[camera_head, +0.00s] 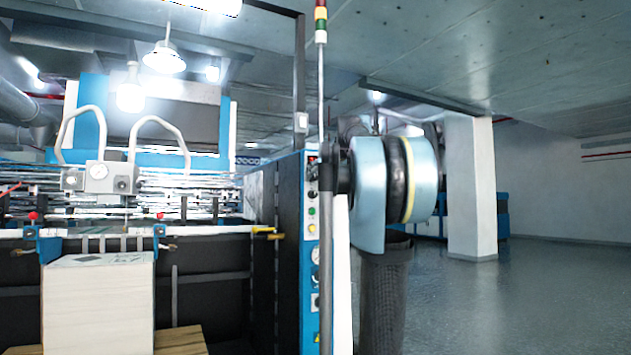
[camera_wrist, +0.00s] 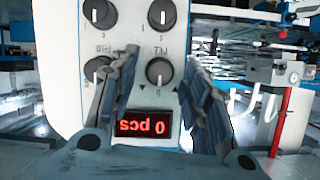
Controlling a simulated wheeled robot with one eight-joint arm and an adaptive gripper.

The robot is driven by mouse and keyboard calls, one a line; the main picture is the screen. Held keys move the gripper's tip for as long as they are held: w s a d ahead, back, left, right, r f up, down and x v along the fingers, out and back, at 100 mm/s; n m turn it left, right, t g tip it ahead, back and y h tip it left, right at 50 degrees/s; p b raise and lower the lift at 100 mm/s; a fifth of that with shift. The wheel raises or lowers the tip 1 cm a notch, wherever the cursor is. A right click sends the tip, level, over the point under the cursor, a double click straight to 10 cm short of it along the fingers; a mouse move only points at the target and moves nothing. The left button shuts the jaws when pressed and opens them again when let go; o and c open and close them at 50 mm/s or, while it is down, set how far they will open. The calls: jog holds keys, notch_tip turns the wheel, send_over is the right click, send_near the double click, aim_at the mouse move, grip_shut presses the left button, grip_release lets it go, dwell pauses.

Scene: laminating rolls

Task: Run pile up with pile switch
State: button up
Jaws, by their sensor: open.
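In the wrist view a pale control panel (camera_wrist: 70,30) appears upside down, with several black knobs. The knob (camera_wrist: 161,71) between my fingers has a label that looks like PILE and small triangle marks, so I take it as the pile switch. My gripper (camera_wrist: 165,60) is open, one finger on each side of this knob; I cannot tell whether they touch it. A red display (camera_wrist: 144,123) reads "0 pcs". In the head view a white pile (camera_head: 98,300) stands on wooden boards (camera_head: 182,341) under the machine's feeder. My gripper is not discernible there.
In the wrist view another knob (camera_wrist: 98,72) sits close beside the left finger. Metal rods and a red post (camera_wrist: 281,121) are at the right. In the head view the machine's narrow side panel (camera_head: 311,215) carries buttons and gauges. Open floor (camera_head: 540,290) lies to the right.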

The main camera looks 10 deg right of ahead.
jog(key=shift+w+a+f, duration=0.1)
jog(key=shift+w, duration=0.1)
grip_shut()
